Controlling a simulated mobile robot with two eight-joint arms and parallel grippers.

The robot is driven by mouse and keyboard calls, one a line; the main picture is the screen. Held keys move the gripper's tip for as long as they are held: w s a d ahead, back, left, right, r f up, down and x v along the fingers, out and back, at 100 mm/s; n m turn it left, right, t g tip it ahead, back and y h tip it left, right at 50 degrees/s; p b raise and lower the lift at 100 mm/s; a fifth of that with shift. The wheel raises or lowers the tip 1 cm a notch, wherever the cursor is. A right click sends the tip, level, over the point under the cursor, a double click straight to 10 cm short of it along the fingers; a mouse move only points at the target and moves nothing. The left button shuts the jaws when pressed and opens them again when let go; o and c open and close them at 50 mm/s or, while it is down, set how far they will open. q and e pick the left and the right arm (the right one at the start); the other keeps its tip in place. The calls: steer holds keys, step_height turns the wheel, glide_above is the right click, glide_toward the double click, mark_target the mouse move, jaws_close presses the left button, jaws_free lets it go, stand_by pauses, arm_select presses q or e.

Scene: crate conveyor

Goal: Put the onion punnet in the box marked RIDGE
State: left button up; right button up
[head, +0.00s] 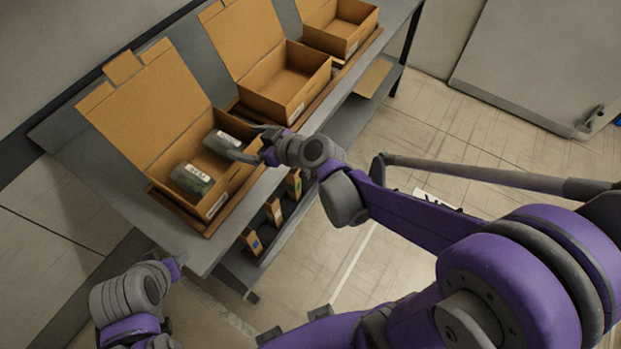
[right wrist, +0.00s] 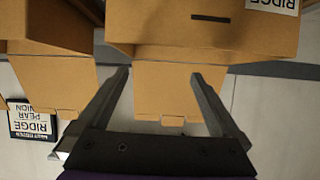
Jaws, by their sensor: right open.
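Two dark punnets with pale labels, one nearer (head: 191,180) and one farther (head: 222,144), lie in the nearest open cardboard box (head: 216,203) in the head view. Their labels are too small to read, so I cannot tell which holds onions. My right gripper (head: 250,142) is open over that box's right side, close to the farther punnet. In the right wrist view the open fingers (right wrist: 158,75) have nothing visible between them. A cardboard box marked RIDGE (right wrist: 205,35) shows beyond them. My left gripper (head: 176,266) is low at the bottom left; its jaws are unclear.
A middle box (head: 300,97) and a far box (head: 340,38), both open, stand along the grey bench (head: 55,130). Several small cartons (head: 274,212) stand on the shelf below. A sign reading RIDGE (right wrist: 32,121) shows in the right wrist view.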

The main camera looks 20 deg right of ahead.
steer(key=s+d+f+m+g+h, duration=0.2)
steer(key=s+d, duration=0.3)
steer(key=s, duration=0.4)
steer(key=s+d+f+m+g+h, duration=0.2)
steer(key=s+d+m+g+h, duration=0.1)
steer(key=s, duration=0.7)
steer(key=d+m+h, duration=0.1)
steer(key=d+h, duration=0.1)
steer(key=d, duration=0.1)
steer(key=shift+s+d, duration=0.2)
